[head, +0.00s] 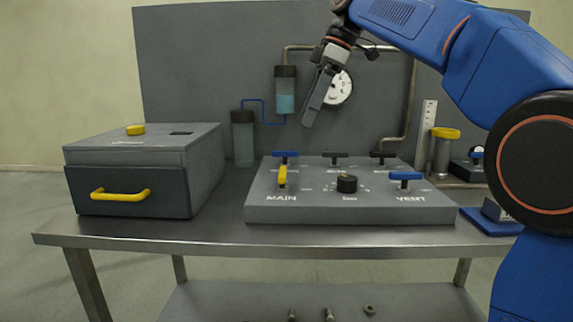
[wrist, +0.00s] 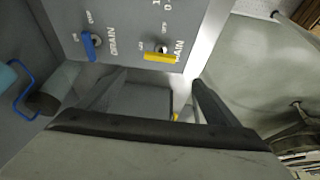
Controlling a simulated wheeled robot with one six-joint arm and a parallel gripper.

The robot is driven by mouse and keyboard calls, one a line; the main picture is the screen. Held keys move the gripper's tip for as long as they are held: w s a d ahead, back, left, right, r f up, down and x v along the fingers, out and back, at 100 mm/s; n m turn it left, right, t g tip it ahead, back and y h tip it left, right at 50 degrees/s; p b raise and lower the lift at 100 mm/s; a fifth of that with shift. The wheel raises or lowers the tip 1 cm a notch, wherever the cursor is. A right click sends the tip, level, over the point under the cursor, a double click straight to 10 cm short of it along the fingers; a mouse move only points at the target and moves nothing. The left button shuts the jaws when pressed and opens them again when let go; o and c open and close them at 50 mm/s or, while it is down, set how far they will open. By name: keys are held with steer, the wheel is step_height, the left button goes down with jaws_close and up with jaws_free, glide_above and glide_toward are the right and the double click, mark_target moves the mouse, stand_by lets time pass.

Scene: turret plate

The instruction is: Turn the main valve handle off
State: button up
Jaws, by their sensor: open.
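The main valve handle (head: 282,177) is a yellow bar above the word MAIN, at the front left of a grey valve plate (head: 350,213). In the head view it points roughly from front to back. It also shows in the wrist view (wrist: 159,57), lying across the picture beside small labels too blurred to read surely. My gripper (head: 308,122) is in the air above and behind the plate, tilted downward, apart from the handle. Its two fingers are spread and empty in the wrist view (wrist: 152,92).
A blue DRAIN handle (wrist: 89,47) sits close to the main handle. Two black handles, a black knob (head: 347,184) and a blue VENT handle (head: 405,177) share the plate. A grey drawer box (head: 145,165) stands left. A gauge (head: 341,88) and pipes are behind.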

mark_target(283, 171)
steer(key=x, duration=1.4)
steer(key=shift+f, duration=0.35)
steer(key=c, duration=1.1)
